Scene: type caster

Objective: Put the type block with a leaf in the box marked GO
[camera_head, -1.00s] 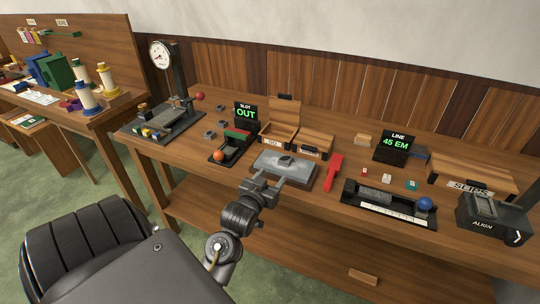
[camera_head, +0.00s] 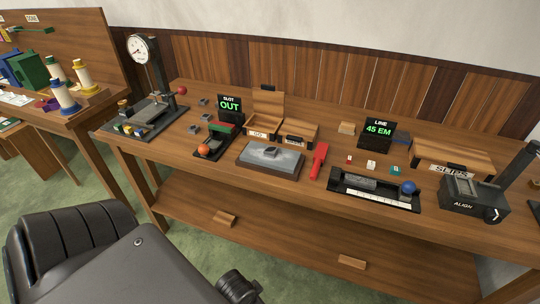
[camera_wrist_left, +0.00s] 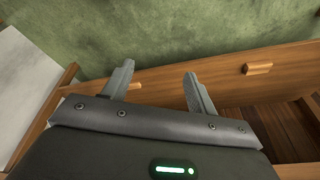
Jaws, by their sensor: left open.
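A grey type block (camera_head: 270,152) lies on the grey slab (camera_head: 257,164) in the middle of the bench. Several more grey blocks, among them one (camera_head: 194,129) by the scale, stand behind and left. No leaf mark can be made out on any of them. The box marked GO (camera_head: 260,133) stands behind the slab with its lid up. My left gripper (camera_wrist_left: 158,86) is open and empty in the left wrist view, with floor and a wooden drawer front beyond its fingers. In the head view only part of my left arm shows, low down. My right gripper is not seen.
A smaller closed box (camera_head: 297,137) stands right of the GO box.

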